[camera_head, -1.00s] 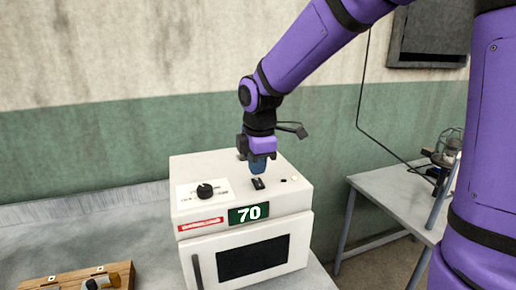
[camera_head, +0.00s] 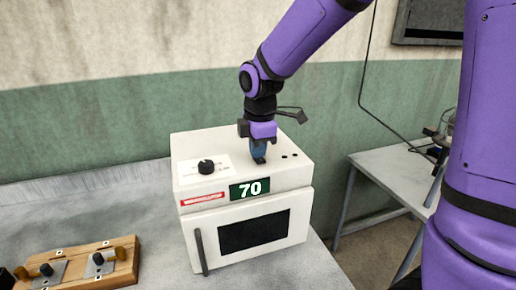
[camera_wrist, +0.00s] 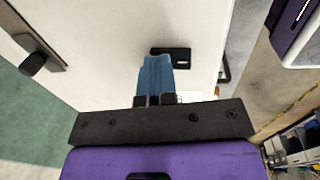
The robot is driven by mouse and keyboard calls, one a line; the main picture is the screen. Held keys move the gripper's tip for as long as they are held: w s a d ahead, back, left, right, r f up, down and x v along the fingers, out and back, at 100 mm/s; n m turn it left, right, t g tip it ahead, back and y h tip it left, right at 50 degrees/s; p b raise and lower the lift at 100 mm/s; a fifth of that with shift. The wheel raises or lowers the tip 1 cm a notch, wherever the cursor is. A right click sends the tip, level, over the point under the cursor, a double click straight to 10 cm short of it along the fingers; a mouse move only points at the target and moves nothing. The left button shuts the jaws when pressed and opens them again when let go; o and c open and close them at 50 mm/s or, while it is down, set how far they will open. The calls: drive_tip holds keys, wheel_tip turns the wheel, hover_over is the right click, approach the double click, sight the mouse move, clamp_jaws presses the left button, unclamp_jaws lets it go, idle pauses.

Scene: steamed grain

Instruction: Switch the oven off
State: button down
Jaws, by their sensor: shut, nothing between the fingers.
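The oven (camera_head: 205,240) is a white box with a dark door window, and its green display (camera_head: 249,189) reads 70. A black knob (camera_head: 206,166) is on the left of its top. A black switch (camera_head: 261,160) is on the right of the top, partly hidden behind my fingertips. My gripper (camera_head: 258,155) is shut and empty, pointing down at the switch. In the wrist view, its blue fingers (camera_wrist: 155,72) reach beside the black switch plate (camera_wrist: 180,55). I cannot tell whether they touch it or which way the switch is set.
A wooden board with metal parts (camera_head: 125,270) lies on the grey counter (camera_head: 120,205) at the front left. A grey side table (camera_head: 395,185) stands to the right beyond a gap. The wall is close behind the oven.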

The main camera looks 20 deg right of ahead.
drive_tip(key=shift+s+f, duration=0.2)
drive_tip(key=shift+s, duration=0.1)
drive_tip(key=shift+s+r, duration=0.15)
drive_tip(key=shift+s, duration=0.4)
drive_tip(key=shift+a+r, duration=0.1)
drive_tip(key=shift+r, duration=0.45)
wheel_tip(320, 180, up, 13)
drive_tip(key=s, duration=0.1)
drive_tip(key=shift+s, duration=0.3)
